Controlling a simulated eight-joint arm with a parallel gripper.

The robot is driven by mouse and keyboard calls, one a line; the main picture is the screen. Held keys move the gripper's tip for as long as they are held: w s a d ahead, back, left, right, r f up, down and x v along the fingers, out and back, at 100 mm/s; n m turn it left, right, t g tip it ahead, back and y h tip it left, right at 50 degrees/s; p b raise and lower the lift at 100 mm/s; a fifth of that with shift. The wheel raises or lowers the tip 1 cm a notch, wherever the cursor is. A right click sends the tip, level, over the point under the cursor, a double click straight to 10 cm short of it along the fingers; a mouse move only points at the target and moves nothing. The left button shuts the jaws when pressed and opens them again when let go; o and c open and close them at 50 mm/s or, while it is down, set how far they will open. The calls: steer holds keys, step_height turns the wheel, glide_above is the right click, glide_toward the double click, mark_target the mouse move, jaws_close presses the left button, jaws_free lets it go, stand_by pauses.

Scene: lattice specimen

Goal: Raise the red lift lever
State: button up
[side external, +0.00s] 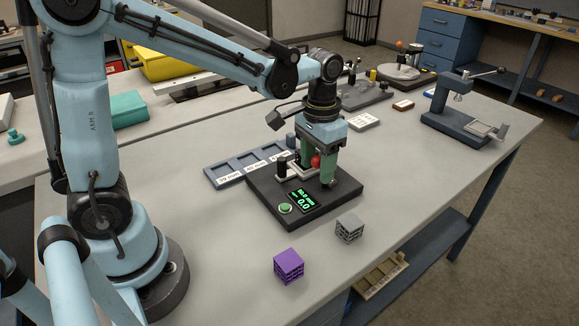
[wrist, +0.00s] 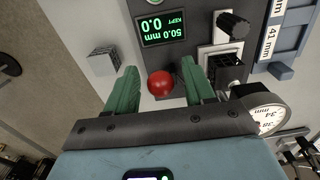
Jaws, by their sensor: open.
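The red ball knob of the lift lever (side external: 315,162) is at the dark gauge base, beneath my gripper. In the wrist view the red knob (wrist: 160,84) sits between my gripper's two green fingers (wrist: 160,92), with a gap on each side. My gripper (side external: 314,172) is open and points down over the base. The gauge base (side external: 262,200) has a green-lit display (side external: 306,201) and a round green button (side external: 285,208). In the wrist view the display (wrist: 163,27) reads 50.0 mm and 0.0. The lever's arm below the knob is mostly hidden.
A purple lattice cube (side external: 289,265) and a grey lattice cube (side external: 349,228) stand on the table in front of the base. A blue-grey tray with millimetre labels (side external: 222,178) lies behind it. A dark press-like fixture (side external: 455,120) stands at right. The table's front right is clear.

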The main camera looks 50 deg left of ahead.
steer(key=shift+r, duration=2.75)
